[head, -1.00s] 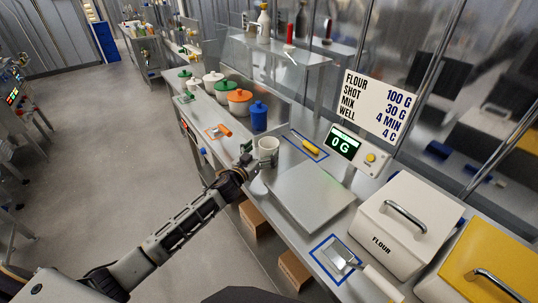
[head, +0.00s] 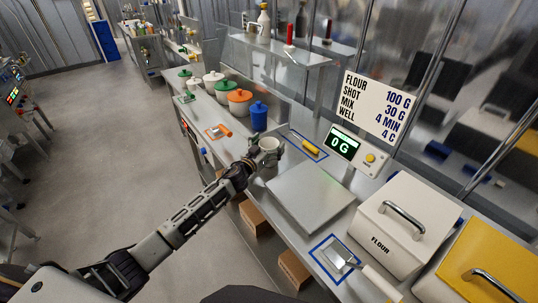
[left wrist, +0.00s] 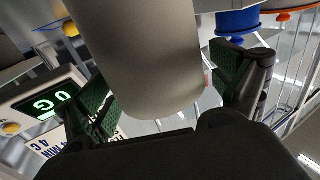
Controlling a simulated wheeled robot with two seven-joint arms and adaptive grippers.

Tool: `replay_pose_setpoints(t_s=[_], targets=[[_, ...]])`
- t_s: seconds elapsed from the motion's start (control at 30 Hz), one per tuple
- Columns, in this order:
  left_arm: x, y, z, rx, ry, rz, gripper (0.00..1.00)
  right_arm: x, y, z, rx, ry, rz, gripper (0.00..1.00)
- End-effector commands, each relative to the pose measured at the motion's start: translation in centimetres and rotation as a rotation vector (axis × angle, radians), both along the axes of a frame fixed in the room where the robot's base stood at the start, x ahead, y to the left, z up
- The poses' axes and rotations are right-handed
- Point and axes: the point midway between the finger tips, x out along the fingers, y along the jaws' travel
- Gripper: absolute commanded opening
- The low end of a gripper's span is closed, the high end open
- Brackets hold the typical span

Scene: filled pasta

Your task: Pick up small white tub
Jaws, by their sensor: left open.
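The small white tub (head: 270,146) stands on the metal counter, just beyond the scale plate and near the counter's front edge. My left gripper (head: 259,158) is at the near side of the tub and partly hides its lower part. In the left wrist view the tub (left wrist: 145,60) looks large and grey-beige, and it lies between the two green-padded fingers of my left gripper (left wrist: 165,92). The fingers are open, one on each side of the tub. I cannot tell whether either pad touches it. My right gripper is not in view.
A blue lidded pot (head: 259,117) and an orange-lidded pot (head: 239,101) stand behind the tub. The scale plate (head: 308,194) is bare, and its display (head: 341,146) reads 0 G. A yellow-handled tool (head: 311,149) lies right of the tub. The flour bin (head: 404,225) stands at right.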

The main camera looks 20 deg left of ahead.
Motion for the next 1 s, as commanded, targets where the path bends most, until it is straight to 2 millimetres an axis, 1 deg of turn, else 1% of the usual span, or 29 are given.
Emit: replay_pose_setpoints(t_s=[0.33,0.67,0.7,1.0], targets=[[-0.02,0.01,0.02,0.000,0.000,0.000,0.94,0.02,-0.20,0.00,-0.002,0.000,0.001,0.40],[-0.02,0.01,0.02,0.001,0.000,0.000,0.52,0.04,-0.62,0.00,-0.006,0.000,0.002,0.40],[-0.02,0.01,0.02,0.001,0.000,0.000,0.50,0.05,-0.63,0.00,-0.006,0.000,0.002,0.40],[-0.02,0.01,0.11,0.001,-0.001,0.000,0.50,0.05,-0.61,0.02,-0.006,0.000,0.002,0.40]])
